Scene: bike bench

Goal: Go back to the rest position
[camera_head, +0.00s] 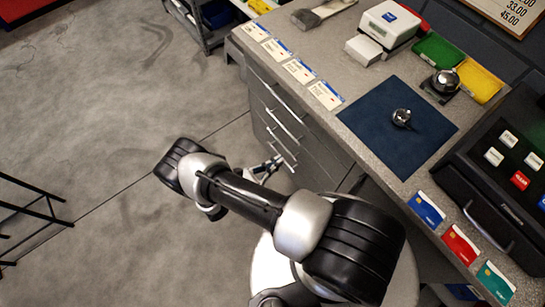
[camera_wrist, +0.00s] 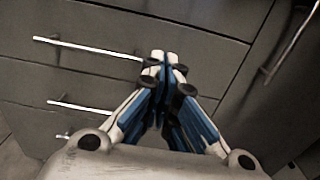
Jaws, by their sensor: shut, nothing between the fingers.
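My gripper (camera_wrist: 164,62) is shut and empty in the wrist view, its blue and white fingers meeting in front of grey drawer fronts (camera_wrist: 100,35). In the head view my gripper (camera_head: 268,168) shows small beside my bent arm, to the left of the bench's drawers (camera_head: 285,125). The fingers look apart from the drawer handles, though the exact gap is hard to tell.
The bench top (camera_head: 345,65) holds a blue mat (camera_head: 375,140) with a small metal bell-like object (camera_head: 402,117), green (camera_head: 437,50) and yellow (camera_head: 478,82) trays, and a black cash register (camera_head: 500,190). A black metal stand (camera_head: 35,210) is at left. Open floor (camera_head: 100,110) lies between.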

